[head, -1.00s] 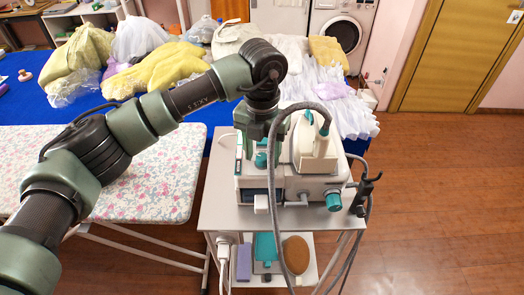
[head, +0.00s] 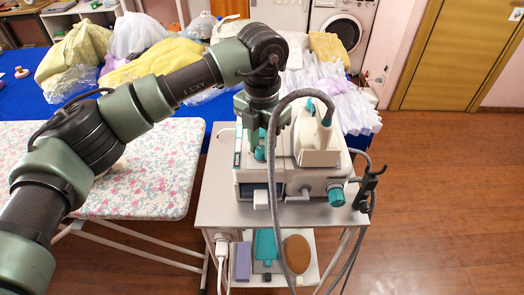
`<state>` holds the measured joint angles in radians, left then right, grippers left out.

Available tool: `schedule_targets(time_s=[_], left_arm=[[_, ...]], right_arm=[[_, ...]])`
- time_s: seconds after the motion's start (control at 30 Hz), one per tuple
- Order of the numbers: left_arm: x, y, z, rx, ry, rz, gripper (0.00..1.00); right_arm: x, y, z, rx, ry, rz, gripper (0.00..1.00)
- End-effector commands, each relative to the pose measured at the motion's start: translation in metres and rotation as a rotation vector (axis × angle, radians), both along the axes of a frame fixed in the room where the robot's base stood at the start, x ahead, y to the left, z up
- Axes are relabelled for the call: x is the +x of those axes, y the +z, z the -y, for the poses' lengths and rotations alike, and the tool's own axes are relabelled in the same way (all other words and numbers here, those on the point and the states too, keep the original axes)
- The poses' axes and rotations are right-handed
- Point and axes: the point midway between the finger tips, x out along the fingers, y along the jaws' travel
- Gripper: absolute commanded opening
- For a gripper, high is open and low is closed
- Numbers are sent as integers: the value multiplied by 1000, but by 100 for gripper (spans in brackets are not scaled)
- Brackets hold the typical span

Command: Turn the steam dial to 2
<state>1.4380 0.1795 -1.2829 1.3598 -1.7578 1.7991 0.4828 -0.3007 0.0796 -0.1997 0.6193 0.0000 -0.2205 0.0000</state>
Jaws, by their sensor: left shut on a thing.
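The white steam station (head: 310,180) stands on a grey cart. A teal knob (head: 260,154) shows on its top left, beside a dark strip. My left gripper (head: 260,142) points down over this knob, with its fingers shut on it. The fingers partly cover the knob, and no numbers can be read. Another teal knob (head: 336,195) is on the station's front right, clear of the gripper. My right gripper is out of view.
A white iron (head: 318,140) rests on the station's right side, its grey hose (head: 273,180) looping close to my left gripper. A floral ironing board (head: 150,180) is at left. Bagged garments (head: 150,68) lie on the blue table behind. The floor at right is clear.

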Motion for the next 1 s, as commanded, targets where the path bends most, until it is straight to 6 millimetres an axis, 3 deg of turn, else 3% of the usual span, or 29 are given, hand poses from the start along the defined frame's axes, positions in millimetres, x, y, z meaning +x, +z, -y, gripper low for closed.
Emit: schedule_targets(time_s=[0.1, 0.4, 1.0], left_arm=[[1, -3, -1, 0, -109, 4, 0], [1, -1, -1, 0, -394, 4, 0], [1, 1, 0, -1, -956, 5, 0]], right_arm=[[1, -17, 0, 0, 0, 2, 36], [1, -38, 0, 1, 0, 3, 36], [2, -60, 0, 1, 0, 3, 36]])
